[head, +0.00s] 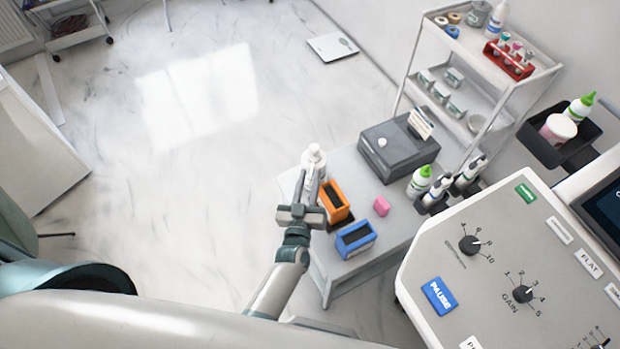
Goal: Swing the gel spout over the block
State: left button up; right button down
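A white pump bottle (313,158) stands at the back left of the small grey table; its gel spout seems to point toward me, partly covered by my gripper. A small pink block (381,206) lies on the table to the right, between the orange and blue holders and the bottles. My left gripper (313,184) is at the near side of the pump bottle, its fingers close together by the spout. I cannot tell whether the fingers touch the spout or hold it. My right gripper is not in view.
An orange open box (335,203) stands just right of my gripper, and a blue one (356,240) nearer. The grey table (350,275) adjoins a control panel (510,265) at right.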

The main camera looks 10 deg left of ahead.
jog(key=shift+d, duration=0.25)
